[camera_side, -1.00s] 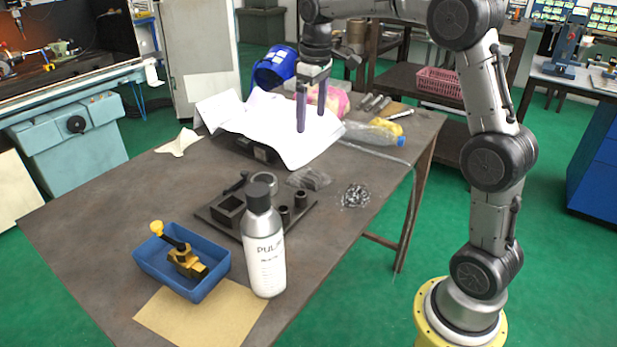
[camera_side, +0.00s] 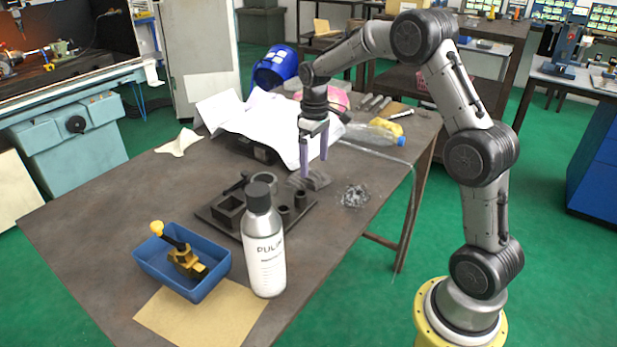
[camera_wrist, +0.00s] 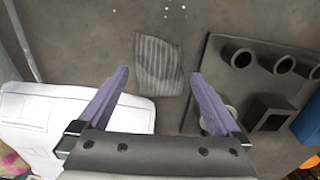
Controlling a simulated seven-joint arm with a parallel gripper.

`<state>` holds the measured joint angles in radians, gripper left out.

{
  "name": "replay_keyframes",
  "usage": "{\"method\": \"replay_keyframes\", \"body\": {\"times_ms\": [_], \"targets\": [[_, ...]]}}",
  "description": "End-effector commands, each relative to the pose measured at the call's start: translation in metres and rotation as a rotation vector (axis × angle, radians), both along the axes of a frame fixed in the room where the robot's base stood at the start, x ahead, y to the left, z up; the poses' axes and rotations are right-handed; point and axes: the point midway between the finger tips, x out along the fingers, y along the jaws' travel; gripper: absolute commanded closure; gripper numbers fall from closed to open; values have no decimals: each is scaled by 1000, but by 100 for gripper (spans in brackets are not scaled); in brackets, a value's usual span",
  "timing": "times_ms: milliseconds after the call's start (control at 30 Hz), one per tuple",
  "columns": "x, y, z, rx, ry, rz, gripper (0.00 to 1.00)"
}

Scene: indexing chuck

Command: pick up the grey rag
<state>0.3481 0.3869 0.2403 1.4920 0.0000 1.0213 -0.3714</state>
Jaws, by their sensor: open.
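The grey rag (camera_side: 318,181) is a small, ribbed, dark grey cloth lying flat on the workbench, just right of the black fixture plate. In the wrist view the rag (camera_wrist: 159,65) lies ahead, between and beyond the fingertips. My gripper (camera_side: 314,168) has purple fingers pointing down and is open and empty above the rag, partly covering it in the side view. In the wrist view the open fingers (camera_wrist: 158,75) stand wide to either side of the rag, apart from it.
The black fixture plate (camera_wrist: 197,98) with sockets is close on one side of the rag. White paper sheets (camera_side: 225,112) lie behind. Bare bench (camera_side: 340,225) lies in front of the shavings.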

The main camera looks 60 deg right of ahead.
Motion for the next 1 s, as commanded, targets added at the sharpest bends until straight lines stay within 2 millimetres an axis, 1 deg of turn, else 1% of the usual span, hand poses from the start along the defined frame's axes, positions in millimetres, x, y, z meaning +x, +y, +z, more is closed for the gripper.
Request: {"method": "replay_keyframes", "body": {"times_ms": [33,100,200,300,567,600,667,800,867,900,967,1000], "targets": [[1,2,-9,2,5,1,0],[3,3,-20,2,6,2,0],[5,3,-32,1,4,1,0],[5,3,-40,1,3,1,0],[5,3,-43,0,1,0,0],[5,3,-43,0,1,0,4],[5,3,-43,0,1,0,14],[5,3,-43,0,1,0,40],[5,3,-43,0,1,0,50],[5,3,-42,0,1,0,58],[5,3,-42,0,1,0,68],[5,3,-42,0,1,0,76]]}}
